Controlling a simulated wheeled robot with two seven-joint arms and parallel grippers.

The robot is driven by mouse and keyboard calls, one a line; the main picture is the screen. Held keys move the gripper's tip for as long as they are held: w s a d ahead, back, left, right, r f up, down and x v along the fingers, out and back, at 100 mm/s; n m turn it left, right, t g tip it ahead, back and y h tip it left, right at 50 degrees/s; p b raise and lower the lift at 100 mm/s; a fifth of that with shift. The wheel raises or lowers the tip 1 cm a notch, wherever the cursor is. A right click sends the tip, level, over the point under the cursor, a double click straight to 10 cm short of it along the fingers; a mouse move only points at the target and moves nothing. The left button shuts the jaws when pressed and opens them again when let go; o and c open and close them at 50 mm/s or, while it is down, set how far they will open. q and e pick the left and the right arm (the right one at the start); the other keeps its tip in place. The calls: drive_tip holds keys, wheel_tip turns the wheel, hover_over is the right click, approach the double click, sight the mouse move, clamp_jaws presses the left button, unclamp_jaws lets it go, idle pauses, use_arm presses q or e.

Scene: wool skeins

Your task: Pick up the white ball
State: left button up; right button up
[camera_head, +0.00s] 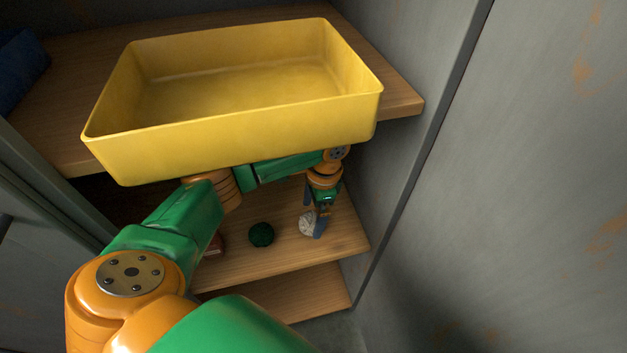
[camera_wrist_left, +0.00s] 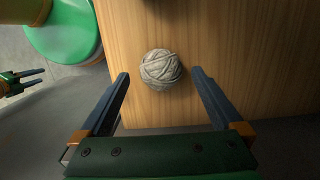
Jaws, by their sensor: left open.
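The white ball (camera_head: 305,225) is a wound skein of pale yarn on the lower wooden shelf, near its right end. My left gripper (camera_head: 316,222) points down at it, and one blue finger covers part of the ball. In the left wrist view the ball (camera_wrist_left: 161,69) shows whole, between the tips of my open left gripper (camera_wrist_left: 160,74). A gap shows on each side, and nothing is held. My right gripper (camera_wrist_left: 24,82) shows small at the left edge of the wrist view, away from the ball; its jaw state is unclear.
A dark green ball (camera_head: 261,234) lies left of the white one, with a partly hidden red thing (camera_head: 215,246) farther left. A yellow bin (camera_head: 230,150) stands on the upper shelf (camera_head: 405,101) above my forearm. A grey wall (camera_head: 385,170) closes the right side.

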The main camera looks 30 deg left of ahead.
sight(313, 216)
use_arm(q)
wheel_tip(313, 216, down, 3)
drive_tip(key=shift+a+f, duration=0.15)
drive_tip(key=shift+f, duration=0.05)
drive_tip(key=shift+r, duration=0.1)
drive_tip(key=c, duration=1.4)
